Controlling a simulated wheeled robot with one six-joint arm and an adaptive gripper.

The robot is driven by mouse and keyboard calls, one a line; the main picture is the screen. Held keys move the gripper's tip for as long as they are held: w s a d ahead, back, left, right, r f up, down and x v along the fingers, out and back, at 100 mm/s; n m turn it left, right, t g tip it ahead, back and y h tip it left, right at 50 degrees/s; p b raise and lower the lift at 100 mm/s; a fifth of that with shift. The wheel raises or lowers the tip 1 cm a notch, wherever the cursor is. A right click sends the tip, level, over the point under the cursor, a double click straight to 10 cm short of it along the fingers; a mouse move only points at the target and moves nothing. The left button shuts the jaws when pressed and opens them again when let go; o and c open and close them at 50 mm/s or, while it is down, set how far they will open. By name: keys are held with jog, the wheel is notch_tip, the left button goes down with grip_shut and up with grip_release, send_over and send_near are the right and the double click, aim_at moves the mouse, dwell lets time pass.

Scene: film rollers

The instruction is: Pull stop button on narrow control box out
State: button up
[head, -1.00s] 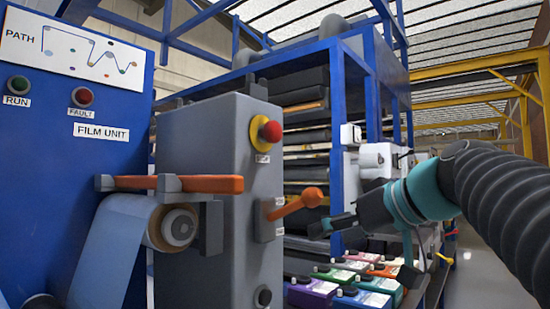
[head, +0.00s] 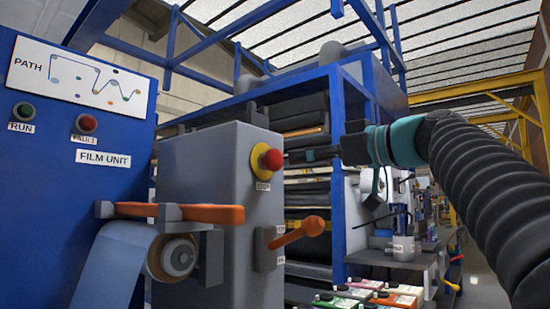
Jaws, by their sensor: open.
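The narrow grey control box (head: 212,180) stands in the middle of the head view. The red stop button (head: 272,159) on its yellow collar (head: 258,159) is on the box's right-hand face near the top, above a STOP label (head: 263,187). My gripper (head: 303,155) is to the right of the button at about the same height, its fingers pointing left toward it. The gripper is open and holds nothing.
An orange lever (head: 300,231) sticks out of the box below the button. An orange-handled bar (head: 200,213) and a film roll (head: 172,257) are at the left, beside the blue film unit panel (head: 40,180). Several coloured cartons (head: 395,299) lie at lower right.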

aim_at(277, 159)
jog(key=p+x, duration=0.1)
jog(key=x, duration=0.7)
jog(key=shift+w+a+p, duration=0.2)
jog(key=shift+a+p, duration=0.05)
jog(key=shift+p, duration=0.05)
